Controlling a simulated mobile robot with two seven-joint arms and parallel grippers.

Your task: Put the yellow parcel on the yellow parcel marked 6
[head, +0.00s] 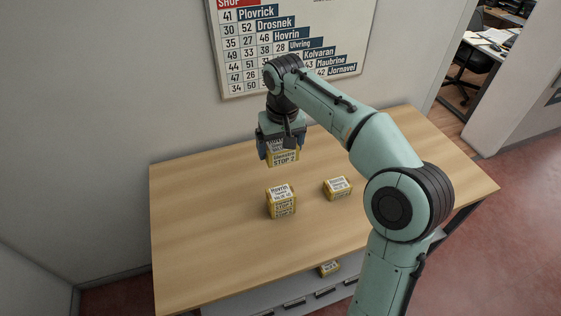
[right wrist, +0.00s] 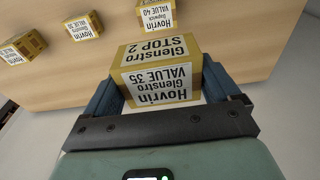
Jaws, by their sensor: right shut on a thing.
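My right gripper (head: 281,151) is shut on a yellow parcel (head: 284,159) with white labels, held over the back part of the counter. In the right wrist view the held parcel (right wrist: 155,68) sits between both fingers; its labels read Hovrin, Glenstro, VALUE 35 and STOP 2. A yellow parcel (head: 282,203) stands on the counter below and in front of it, apart from it. Another yellow parcel (head: 337,188) lies to its right. I cannot read a 6 on any parcel. My left gripper is not in view.
The wooden counter (head: 205,230) is clear on the left and at the front. A small yellow parcel (head: 330,268) lies on the shelf below the front edge. A wall chart (head: 290,45) hangs behind. The right wrist view shows several parcels beyond the held one.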

